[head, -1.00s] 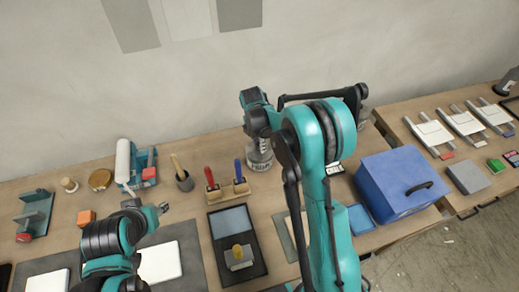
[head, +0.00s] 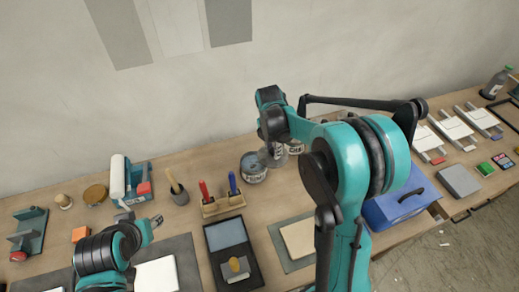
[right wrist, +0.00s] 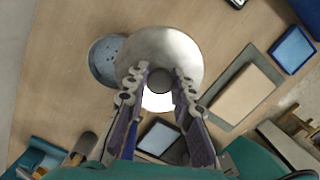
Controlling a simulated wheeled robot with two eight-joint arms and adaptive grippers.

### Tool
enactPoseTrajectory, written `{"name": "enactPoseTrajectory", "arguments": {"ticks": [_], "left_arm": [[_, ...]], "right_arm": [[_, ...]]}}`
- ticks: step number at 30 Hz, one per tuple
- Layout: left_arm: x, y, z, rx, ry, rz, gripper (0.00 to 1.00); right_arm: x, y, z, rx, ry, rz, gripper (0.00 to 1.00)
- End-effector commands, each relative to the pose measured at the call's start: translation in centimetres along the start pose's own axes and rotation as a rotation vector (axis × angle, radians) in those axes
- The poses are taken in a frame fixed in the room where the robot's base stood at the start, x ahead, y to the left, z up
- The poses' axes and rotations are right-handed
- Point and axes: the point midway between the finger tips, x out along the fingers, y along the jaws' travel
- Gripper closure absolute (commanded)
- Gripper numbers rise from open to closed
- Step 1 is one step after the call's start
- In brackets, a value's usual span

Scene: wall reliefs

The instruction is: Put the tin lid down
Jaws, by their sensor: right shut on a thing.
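The tin lid (right wrist: 160,48) is a round, pale metal disc with a dark knob. My right gripper (right wrist: 162,82) is shut on the knob, with a finger on each side. In the head view the lid (head: 273,157) shows as a grey disc under my right gripper (head: 274,146), beside a tin (head: 253,170) at the back of the table. In the right wrist view the lid partly covers this blue-grey tin (right wrist: 104,62). I cannot tell whether the lid touches anything below. My left gripper (head: 152,224) is at the lower left, too small to read.
A rack with red and blue tools (head: 221,205) stands left of the tin. A framed pale board (head: 298,238) lies in front, and a blue box (head: 402,207) stands right. Bare tabletop shows around the tin.

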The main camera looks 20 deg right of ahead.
Motion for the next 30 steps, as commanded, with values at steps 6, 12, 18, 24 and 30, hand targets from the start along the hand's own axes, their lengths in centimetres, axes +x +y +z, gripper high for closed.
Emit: {"name": "enactPoseTrajectory", "arguments": {"ticks": [6,12,18,24,30], "left_arm": [[-0.2,0.0,-0.1,0.000,0.000,0.000,0.60],[2.5,0.0,1.8,0.000,0.000,0.000,0.60],[6.1,0.0,4.4,0.000,0.000,0.000,0.60],[8.0,0.0,5.7,0.000,0.000,0.000,0.60],[8.9,0.0,6.3,0.000,0.000,0.000,0.60]], "right_arm": [[-1.5,-3.0,1.2,0.002,0.000,0.001,1.00],[0.6,-8.3,3.1,0.007,0.000,0.000,1.00],[4.0,-16.1,4.4,0.008,0.002,-0.001,1.00],[6.0,-21.0,4.3,0.002,0.000,0.000,1.00],[7.4,-20.4,4.2,-0.006,0.000,0.001,1.00]]}}
